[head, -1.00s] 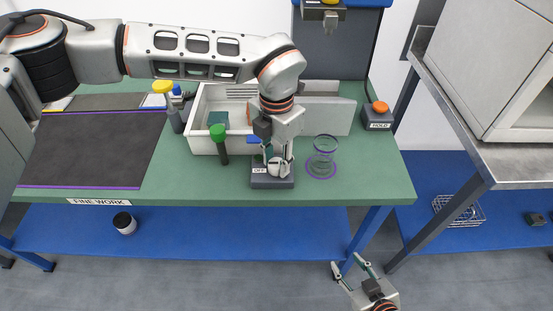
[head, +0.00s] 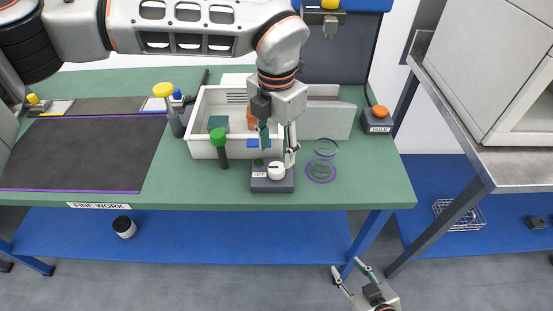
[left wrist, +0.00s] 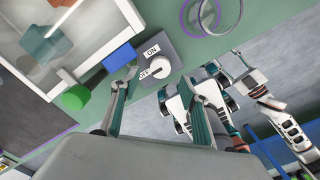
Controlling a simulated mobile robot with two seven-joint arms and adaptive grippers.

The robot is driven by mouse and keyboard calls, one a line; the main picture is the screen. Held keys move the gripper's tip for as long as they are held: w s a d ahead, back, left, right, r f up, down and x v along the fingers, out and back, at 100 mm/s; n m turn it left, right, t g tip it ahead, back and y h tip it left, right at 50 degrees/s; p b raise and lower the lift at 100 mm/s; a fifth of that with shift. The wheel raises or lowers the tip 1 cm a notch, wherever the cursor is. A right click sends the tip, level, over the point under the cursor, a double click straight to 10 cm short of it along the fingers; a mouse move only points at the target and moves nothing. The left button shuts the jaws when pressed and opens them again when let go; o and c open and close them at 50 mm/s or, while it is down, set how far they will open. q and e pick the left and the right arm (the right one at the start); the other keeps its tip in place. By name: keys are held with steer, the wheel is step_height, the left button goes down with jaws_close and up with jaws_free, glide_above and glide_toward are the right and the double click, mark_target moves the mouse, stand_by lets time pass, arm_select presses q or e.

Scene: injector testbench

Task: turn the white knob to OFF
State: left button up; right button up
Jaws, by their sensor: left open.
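The white knob (head: 276,171) sits on a dark grey switch box (head: 272,186) at the table's front edge. In the left wrist view the knob (left wrist: 159,68) is seen from above, beside the ON and OFF labels. In the head view its bar appears to lie sideways, towards the OFF label (head: 259,174); the exact angle is hard to tell. My left gripper (head: 277,152) is open and empty just above the knob, apart from it, with a finger to either side. My right gripper (head: 347,263) is open and empty, low in front of the table.
A white bin (head: 204,146) stands behind the switch box. A HOLD button box (head: 377,120) is further right. The front table edge is close.

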mark_target(277, 167)
arm_select(q)
step_height(277, 167, up, 6)
stand_by(0.4)
stand_by(0.3)
